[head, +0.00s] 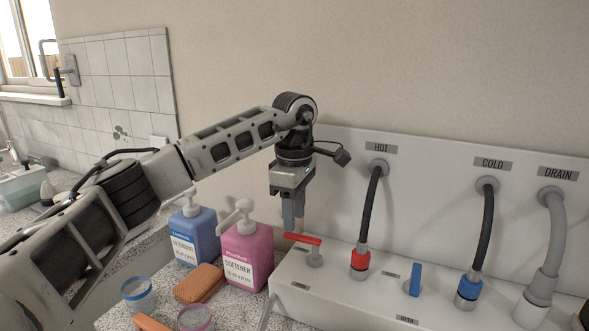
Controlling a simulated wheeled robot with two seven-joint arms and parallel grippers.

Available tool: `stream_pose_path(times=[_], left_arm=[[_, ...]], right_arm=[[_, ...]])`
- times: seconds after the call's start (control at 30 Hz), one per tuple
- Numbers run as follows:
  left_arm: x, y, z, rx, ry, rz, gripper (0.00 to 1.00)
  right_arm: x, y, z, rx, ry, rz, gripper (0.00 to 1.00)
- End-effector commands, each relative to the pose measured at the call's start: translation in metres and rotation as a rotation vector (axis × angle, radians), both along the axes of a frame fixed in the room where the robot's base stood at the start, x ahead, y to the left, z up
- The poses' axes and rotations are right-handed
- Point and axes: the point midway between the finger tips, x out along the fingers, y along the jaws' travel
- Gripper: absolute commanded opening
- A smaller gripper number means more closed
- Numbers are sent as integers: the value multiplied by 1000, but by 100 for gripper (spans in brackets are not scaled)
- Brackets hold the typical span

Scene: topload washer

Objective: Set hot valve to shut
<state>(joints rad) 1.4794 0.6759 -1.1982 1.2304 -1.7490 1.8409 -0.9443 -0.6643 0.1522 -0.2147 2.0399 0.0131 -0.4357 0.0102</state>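The hot valve's red lever handle (302,239) sits on a grey stem on the white valve ledge, left of the hot hose. It points roughly left to right in the picture. My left gripper (293,222) hangs fingers-down just above and behind the red handle. Its fingertips are close to the handle; I cannot tell whether they touch it. The two fingers overlap from this angle, so their gap is hidden. Small labels lie around the valve, too small to read surely. My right gripper is not in view.
The black hot hose (369,210) with a red collar stands just right of the valve. A blue cold valve handle (414,279) is further right. A pink softener bottle (246,254) and blue detergent bottle (193,235) stand left. The wall panel is close behind.

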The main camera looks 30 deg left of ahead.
Motion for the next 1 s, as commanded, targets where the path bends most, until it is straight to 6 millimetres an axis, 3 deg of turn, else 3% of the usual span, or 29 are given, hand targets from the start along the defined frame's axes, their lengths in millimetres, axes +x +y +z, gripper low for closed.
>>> stream_pose_path(times=[0.3,0.5,0.7,1.0], left_arm=[[0,-1,80,-2,-5,0,36],[0,0,116,0,-2,0,36],[0,-1,127,-1,-1,-1,36],[0,0,127,-1,-1,-1,36]], right_arm=[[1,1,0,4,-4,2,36],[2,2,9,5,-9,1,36],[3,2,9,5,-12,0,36],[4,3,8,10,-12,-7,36]])
